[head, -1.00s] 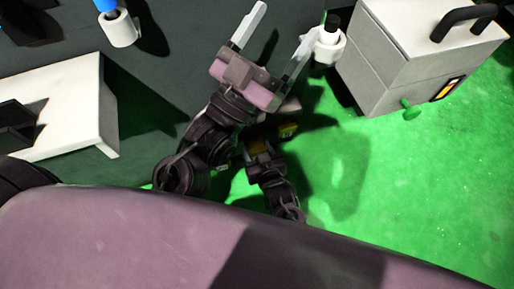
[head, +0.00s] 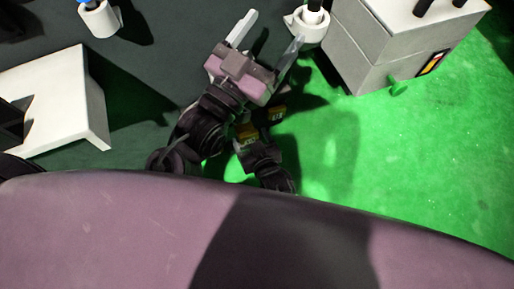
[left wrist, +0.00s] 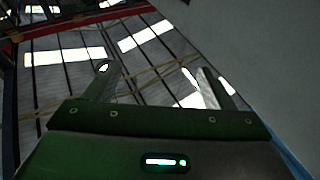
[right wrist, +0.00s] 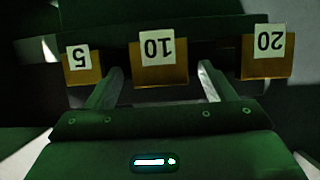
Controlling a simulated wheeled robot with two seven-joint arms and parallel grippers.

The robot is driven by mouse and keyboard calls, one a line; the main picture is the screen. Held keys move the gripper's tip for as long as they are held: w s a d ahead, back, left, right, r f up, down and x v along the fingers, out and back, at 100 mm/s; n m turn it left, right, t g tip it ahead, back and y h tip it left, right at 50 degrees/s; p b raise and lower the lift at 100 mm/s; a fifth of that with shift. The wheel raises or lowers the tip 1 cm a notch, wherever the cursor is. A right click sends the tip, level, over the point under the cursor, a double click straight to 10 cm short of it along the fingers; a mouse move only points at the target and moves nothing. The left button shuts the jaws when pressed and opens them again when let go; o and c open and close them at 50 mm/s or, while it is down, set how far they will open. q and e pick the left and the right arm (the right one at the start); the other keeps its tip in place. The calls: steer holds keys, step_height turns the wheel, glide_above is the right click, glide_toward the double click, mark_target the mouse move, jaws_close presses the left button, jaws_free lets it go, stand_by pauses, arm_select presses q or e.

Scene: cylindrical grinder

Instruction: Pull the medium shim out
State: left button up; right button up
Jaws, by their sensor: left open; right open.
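The medium shim (right wrist: 153,72) is an orange-brown tab with a white label, an upside-down 10, in the right wrist view. It sits between a tab labelled 5 (right wrist: 83,68) and one labelled 20 (right wrist: 266,68), under a dark edge. My right gripper (right wrist: 160,70) is open, its fingertips on either side of the 10 tab, with no grip visible. In the head view, yellow tabs (head: 277,113) show at its end, partly hidden by my left arm. My left gripper (head: 272,30) is open and empty above the dark surface; the left wrist view shows only a ceiling between its fingers (left wrist: 155,80).
A grey box (head: 375,50) with a green knob (head: 398,87) stands at upper right, beside a white round holder (head: 306,28) close to my left fingertip in the picture. Another white holder (head: 100,20) and a white block (head: 75,100) are at left. Green floor is open at right.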

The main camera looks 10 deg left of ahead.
steer(key=p+v, duration=0.1)
steer(key=v, duration=0.2)
arm_select(q)
steer(key=s+f+g+y+p, duration=0.1)
steer(key=s+f+g+y, duration=0.2)
steer(key=f+g, duration=0.5)
step_height(320, 180, down, 9)
steer(key=shift+d+g, duration=0.15)
steer(key=shift+g, duration=0.15)
arm_select(e)
steer(key=v, duration=0.3)
steer(key=shift+d, duration=0.1)
